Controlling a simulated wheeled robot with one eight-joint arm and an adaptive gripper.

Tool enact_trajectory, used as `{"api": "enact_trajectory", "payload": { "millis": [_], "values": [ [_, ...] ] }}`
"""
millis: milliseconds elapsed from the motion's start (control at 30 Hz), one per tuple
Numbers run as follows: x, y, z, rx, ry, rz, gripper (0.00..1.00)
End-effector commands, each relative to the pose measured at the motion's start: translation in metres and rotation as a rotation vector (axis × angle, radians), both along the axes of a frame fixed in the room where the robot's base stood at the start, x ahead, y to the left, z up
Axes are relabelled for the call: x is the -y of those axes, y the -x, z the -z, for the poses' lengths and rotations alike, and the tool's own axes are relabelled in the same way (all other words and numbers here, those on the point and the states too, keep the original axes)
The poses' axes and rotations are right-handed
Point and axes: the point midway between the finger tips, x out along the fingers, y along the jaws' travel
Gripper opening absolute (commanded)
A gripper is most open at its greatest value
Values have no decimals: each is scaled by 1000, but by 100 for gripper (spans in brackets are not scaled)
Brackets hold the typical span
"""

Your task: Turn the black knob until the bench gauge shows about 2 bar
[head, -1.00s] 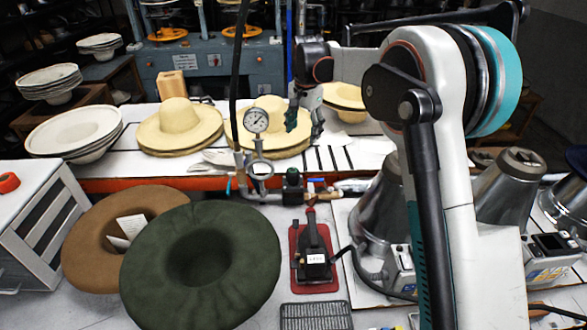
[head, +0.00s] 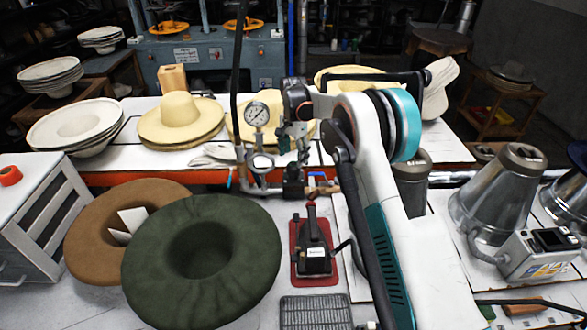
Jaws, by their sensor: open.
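The bench gauge (head: 257,114) is a round white dial on the pipework at the back edge of the bench. Its needle shows, but the scale is too small to read. The black knob (head: 293,173) sits on the valve to the right of and below the gauge, and is partly hidden. My gripper (head: 292,148) points down just above the knob, to the right of the gauge. It is open, with nothing seen between its fingers. I cannot tell whether the fingertips touch the knob.
A second round fitting (head: 261,163) is below the gauge, and a black hose (head: 237,80) hangs to its left. Green (head: 255,265) and brown (head: 90,245) hats lie front left. Metal cones (head: 492,195) stand at right.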

Motion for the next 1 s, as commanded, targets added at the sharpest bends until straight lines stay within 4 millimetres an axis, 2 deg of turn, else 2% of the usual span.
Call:
{"api": "enact_trajectory", "payload": {
  "millis": [100, 300, 500, 767, 933, 967, 1000],
  "values": [
    [0, 0, 24, 0, 0, 0, 64],
    [0, 0, 50, 0, 0, 0, 64],
    [0, 0, 60, 0, 0, 0, 64],
    [0, 0, 60, 0, 0, 0, 64],
    [0, 0, 60, 0, 0, 0, 25],
    [0, 0, 60, 0, 0, 0, 19],
    [0, 0, 60, 0, 0, 0, 19]
  ]
}}
